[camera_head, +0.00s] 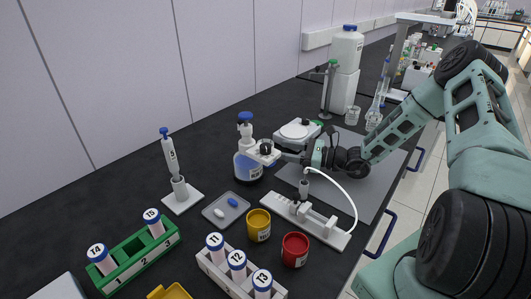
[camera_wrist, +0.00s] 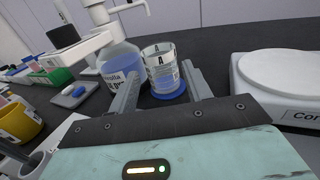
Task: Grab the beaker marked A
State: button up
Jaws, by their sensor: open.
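A clear glass beaker marked A (camera_wrist: 160,66) stands upright in the middle of the wrist view, with a blue round patch at its base. My gripper (camera_wrist: 160,76) is open, with one finger to the left of the beaker and one to the right. The beaker lies between or just beyond the fingertips; I cannot tell whether either finger touches it. In the head view my gripper (camera_head: 274,153) is low over the bench beside the blue-capped bottle, and the beaker is small and hard to make out there.
The blue-capped bottle (camera_head: 246,160) stands close by, left of the beaker in the wrist view (camera_wrist: 122,57). A white balance (camera_wrist: 280,75) is at right. A white device with a hose (camera_head: 305,218) and yellow (camera_head: 259,225) and red (camera_head: 295,249) cups stand nearer the front.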

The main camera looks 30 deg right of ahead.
jog(key=p+x, duration=0.1)
jog(key=x, duration=0.3)
jog(key=shift+w+a+r, duration=0.15)
jog(key=shift+a, duration=0.1)
jog(key=c, duration=0.7)
